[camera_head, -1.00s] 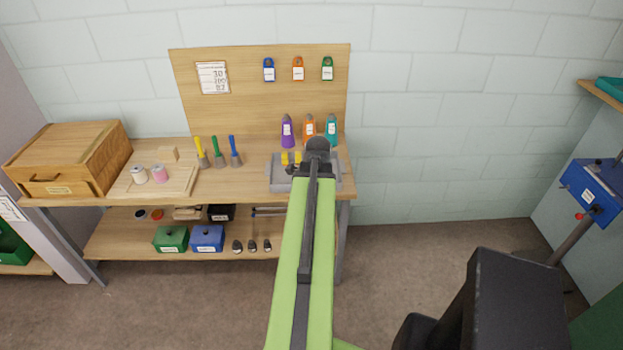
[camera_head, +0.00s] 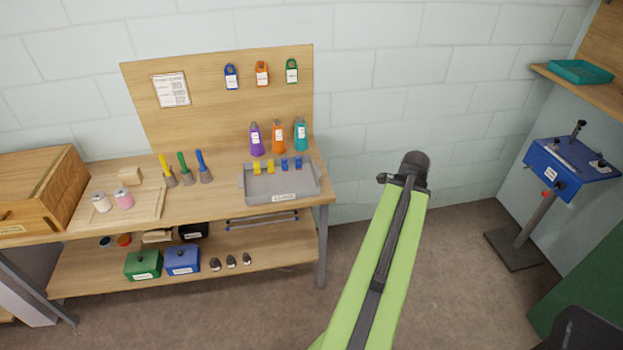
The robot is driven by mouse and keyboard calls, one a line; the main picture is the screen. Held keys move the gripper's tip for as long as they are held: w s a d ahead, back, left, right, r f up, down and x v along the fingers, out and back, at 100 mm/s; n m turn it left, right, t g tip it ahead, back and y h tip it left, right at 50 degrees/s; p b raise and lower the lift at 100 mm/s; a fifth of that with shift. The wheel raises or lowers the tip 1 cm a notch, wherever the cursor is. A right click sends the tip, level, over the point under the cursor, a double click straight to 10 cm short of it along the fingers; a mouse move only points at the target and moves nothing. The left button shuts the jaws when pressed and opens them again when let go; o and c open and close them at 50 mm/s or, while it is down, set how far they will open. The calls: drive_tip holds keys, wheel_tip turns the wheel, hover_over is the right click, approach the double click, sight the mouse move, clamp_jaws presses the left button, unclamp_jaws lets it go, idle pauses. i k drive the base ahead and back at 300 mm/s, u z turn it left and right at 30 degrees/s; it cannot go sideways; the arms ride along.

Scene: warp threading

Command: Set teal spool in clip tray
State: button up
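The teal spool (camera_head: 301,134), a cone with a white label, stands upright at the back right of the bench, behind the clip tray. The grey clip tray (camera_head: 280,183) sits at the bench's right end, with yellow and blue clips along its back. An orange spool (camera_head: 278,137) and a purple spool (camera_head: 256,139) stand left of the teal one. My gripper (camera_head: 384,178) is at the far end of my green arm, right of the bench and apart from the spool and tray. Its fingers are too small and hidden to tell their opening.
Yellow, green and blue-handled tools (camera_head: 185,169) stand left of the tray. A pegboard panel (camera_head: 215,105) with hanging tags rises behind the bench. A blue machine on a post (camera_head: 571,171) stands at the right. The floor between is clear.

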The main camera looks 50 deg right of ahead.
sight(282, 188)
drive_tip(key=z, duration=0.05)
drive_tip(key=i, duration=1.2)
drive_tip(key=u, duration=0.05)
